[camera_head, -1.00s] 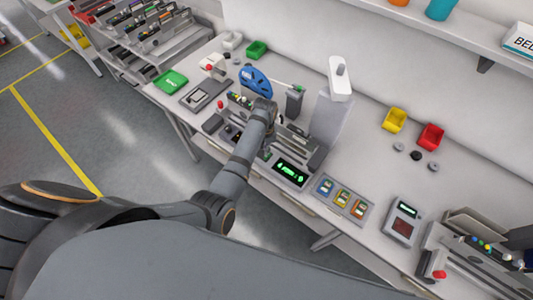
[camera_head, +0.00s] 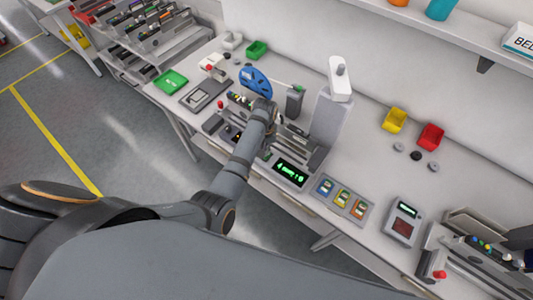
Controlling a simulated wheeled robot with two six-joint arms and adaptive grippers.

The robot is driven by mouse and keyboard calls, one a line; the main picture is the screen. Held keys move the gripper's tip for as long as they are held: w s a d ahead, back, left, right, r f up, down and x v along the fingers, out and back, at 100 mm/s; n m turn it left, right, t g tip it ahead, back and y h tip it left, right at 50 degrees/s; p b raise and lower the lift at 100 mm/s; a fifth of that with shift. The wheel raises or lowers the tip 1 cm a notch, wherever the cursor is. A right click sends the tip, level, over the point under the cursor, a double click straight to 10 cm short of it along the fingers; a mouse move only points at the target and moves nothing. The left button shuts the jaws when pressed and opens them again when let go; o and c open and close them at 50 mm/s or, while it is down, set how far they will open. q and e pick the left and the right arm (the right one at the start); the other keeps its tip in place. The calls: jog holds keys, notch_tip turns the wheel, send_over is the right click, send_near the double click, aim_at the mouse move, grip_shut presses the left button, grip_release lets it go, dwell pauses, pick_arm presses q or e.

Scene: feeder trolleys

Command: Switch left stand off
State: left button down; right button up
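The left stand (camera_head: 322,150) is a grey machine on the bench, with a blue reel (camera_head: 255,82) at its back and a lit green display (camera_head: 291,172) at its front. A row of small coloured buttons (camera_head: 240,101) and a red knob (camera_head: 220,105) show left of my wrist. My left arm (camera_head: 238,165) reaches over the stand, its wrist (camera_head: 263,112) in front of the reel. My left gripper's fingers are hidden or too dark to make out, so I cannot tell whether they touch the stand.
A second stand (camera_head: 470,250) with a red knob (camera_head: 439,275) is at the right edge. A panel with coloured switches (camera_head: 342,198) and a grey meter (camera_head: 403,222) lie between the stands. Yellow (camera_head: 394,120) and red bins (camera_head: 431,137) stand behind.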

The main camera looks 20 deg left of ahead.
pick_arm(q)
jog(key=shift+s+f+b, duration=0.1)
jog(key=shift+f+b, duration=0.65)
jog(key=shift+f, duration=0.6)
dwell(0.5)
notch_tip(320, 180, up, 2)
jog(key=p, duration=0.3)
jog(key=shift+r, duration=2.5)
